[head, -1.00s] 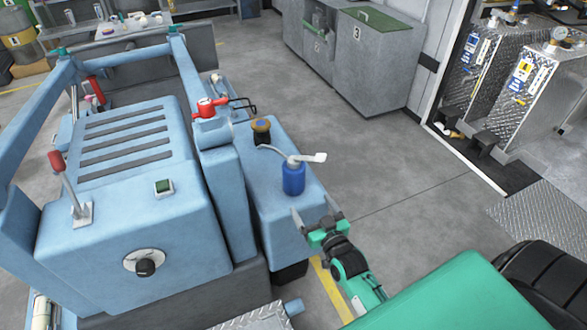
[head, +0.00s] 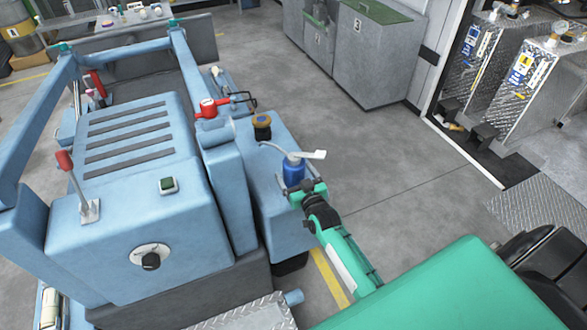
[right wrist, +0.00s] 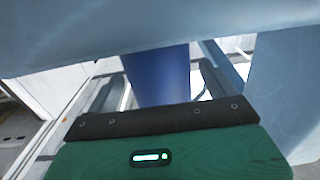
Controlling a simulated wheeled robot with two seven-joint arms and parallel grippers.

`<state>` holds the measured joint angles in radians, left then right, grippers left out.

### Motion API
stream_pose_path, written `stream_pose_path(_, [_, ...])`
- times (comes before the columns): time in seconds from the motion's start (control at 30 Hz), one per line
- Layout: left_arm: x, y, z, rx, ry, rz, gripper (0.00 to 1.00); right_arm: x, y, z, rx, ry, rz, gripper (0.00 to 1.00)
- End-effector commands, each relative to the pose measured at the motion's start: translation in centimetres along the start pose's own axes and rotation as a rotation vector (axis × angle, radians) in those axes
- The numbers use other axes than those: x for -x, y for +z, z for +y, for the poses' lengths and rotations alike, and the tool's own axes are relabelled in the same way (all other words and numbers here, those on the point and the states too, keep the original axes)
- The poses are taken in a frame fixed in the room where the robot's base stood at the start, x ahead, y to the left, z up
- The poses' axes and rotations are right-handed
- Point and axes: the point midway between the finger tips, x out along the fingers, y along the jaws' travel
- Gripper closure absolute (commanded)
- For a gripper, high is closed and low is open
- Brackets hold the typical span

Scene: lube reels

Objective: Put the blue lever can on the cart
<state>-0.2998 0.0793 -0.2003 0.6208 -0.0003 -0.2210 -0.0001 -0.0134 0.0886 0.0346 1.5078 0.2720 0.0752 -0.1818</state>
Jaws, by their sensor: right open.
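The blue lever can (head: 293,171), with a white lever and thin spout, stands upright on the right-hand ledge (head: 283,222) of the light blue machine. My right gripper (head: 297,184) is open at the can's near side, its fingers reaching around the can's lower part. In the right wrist view the blue can (right wrist: 162,75) shows between the two spread fingers (right wrist: 160,88). Whether either finger touches it I cannot tell. I cannot tell for certain which thing is the cart. My left gripper is not in view.
A dark can with an orange-brown top (head: 262,127) and a red can (head: 212,107) stand behind the blue can. The machine's tall body (head: 150,225) rises to the left. Grey bins (head: 375,60) stand at the back. The floor to the right (head: 390,160) is clear.

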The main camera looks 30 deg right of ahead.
Motion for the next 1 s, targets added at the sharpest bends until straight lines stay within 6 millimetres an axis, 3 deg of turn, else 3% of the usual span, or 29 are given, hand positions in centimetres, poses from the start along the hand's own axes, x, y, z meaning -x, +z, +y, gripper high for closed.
stream_pose_path(0.13, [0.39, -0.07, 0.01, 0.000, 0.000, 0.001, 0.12, -1.34, -0.01, 0.01, 0.001, 0.000, -0.001, 0.13])
stream_pose_path(0.43, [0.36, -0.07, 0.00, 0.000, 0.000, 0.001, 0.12, -1.58, 0.11, 0.00, 0.001, 0.000, -0.001, 0.15])
stream_pose_path(0.77, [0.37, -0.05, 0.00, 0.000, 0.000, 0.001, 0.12, -1.60, -0.03, -0.01, 0.001, 0.000, 0.002, 0.78])
stream_pose_path(1.0, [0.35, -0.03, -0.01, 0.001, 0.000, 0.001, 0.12, -1.60, -0.14, -0.02, 0.000, 0.000, 0.002, 0.78])
